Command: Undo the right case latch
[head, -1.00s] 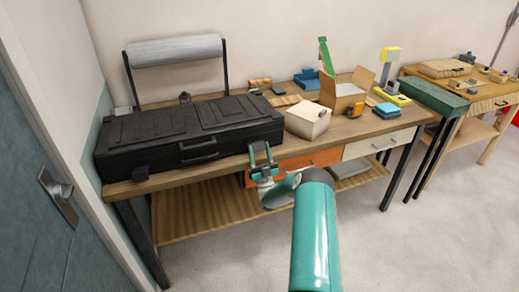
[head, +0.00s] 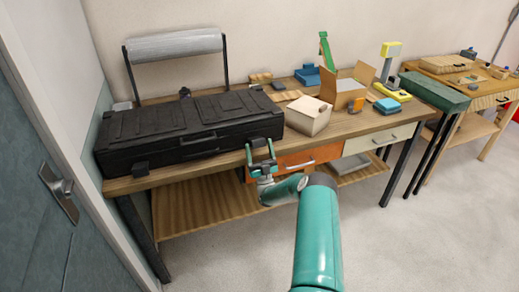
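A long black case (head: 188,132) lies closed on the left part of the wooden workbench (head: 222,166). A handle (head: 199,143) is at the middle of its front face. The left latch (head: 141,168) shows as a dark block low on the front. The right latch is not distinct; my gripper covers the area at the case's front right corner. My gripper (head: 260,148) is at that corner, its two fingers pointing up and apart with a gap between them. I cannot tell whether it touches the case.
A cream box (head: 308,115) stands just right of the case, close to my gripper. An open cardboard box (head: 345,95) is behind it. The bench's front edge and orange drawer (head: 309,159) are beside my wrist. A roll on a stand (head: 174,48) rises behind the case.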

